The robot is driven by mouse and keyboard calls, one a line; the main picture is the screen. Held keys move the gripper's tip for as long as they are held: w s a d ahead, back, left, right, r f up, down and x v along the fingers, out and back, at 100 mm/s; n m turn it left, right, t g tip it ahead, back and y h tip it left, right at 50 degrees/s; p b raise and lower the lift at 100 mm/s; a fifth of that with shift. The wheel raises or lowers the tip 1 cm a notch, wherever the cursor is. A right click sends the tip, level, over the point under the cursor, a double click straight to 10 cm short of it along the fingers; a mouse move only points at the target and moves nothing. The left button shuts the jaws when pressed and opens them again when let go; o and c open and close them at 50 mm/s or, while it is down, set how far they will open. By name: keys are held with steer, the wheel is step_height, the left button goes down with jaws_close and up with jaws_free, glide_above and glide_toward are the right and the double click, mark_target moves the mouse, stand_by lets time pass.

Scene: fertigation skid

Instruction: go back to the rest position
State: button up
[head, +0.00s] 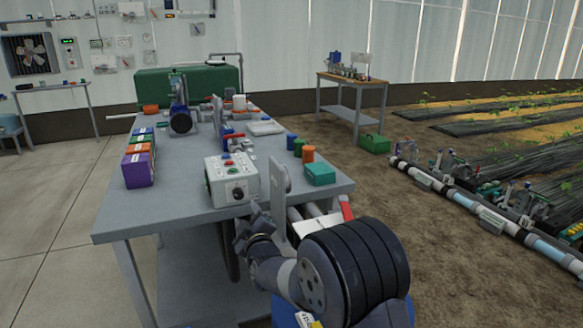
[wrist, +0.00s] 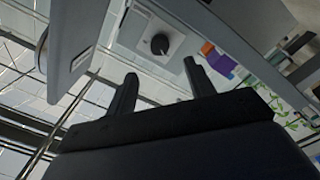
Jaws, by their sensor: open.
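My gripper (head: 247,222) is at the near edge of the grey table (head: 170,215), just in front of the control box (head: 230,178). In the wrist view the two dark fingers of my gripper (wrist: 160,70) are spread apart with nothing between them. The black knob (wrist: 160,44) on the box face shows beyond the fingertips, apart from them. The same knob (head: 238,193) is on the box front in the head view. No marker of a rest position shows.
An upright grey plate (head: 279,188) stands close right of my gripper. Coloured boxes (head: 139,168) line the table's left side; a teal box (head: 320,173) sits at right. A pump (head: 181,118) stands farther back. Concrete floor at left is clear.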

mark_target(239, 196)
steer(key=x, duration=0.9)
steer(key=shift+w, duration=0.15)
